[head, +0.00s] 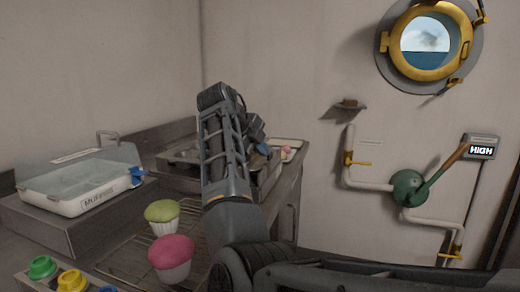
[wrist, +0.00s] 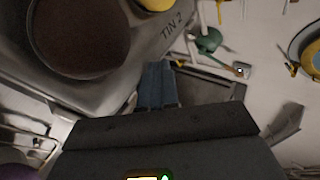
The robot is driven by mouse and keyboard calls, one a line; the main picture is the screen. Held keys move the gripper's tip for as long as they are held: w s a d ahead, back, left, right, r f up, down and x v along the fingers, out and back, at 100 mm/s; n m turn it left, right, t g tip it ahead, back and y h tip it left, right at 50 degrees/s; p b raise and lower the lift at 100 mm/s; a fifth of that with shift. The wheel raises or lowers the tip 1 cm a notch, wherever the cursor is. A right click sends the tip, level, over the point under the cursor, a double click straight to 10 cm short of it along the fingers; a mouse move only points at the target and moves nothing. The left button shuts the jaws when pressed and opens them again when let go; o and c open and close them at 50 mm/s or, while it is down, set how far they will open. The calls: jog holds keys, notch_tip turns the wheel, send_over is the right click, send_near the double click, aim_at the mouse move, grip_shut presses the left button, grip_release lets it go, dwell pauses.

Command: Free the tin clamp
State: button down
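A metal tin marked TIN 2 (wrist: 160,45) fills the upper left of the wrist view, with a round dark-brown top (wrist: 80,38) in it. A blue piece (wrist: 157,84), which looks like the clamp, shows beside the tin's edge, just beyond the dark body of my gripper (wrist: 160,110). A small blue patch (head: 262,148) also shows by my gripper in the head view; I cannot tell if it is the same piece. My arm hides most of the tin there. The fingertips are not clear, so I cannot tell whether they touch or hold the blue piece.
A white box marked MUFFINS (head: 85,198) with a clear lid and blue latch stands on the left. Green-topped (head: 162,211) and pink-topped (head: 172,250) muffins stand on the rack in front. A green valve with a lever (head: 410,188) is on the right wall, below a porthole (head: 425,42).

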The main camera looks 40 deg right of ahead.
jog(key=shift+v, duration=3.85)
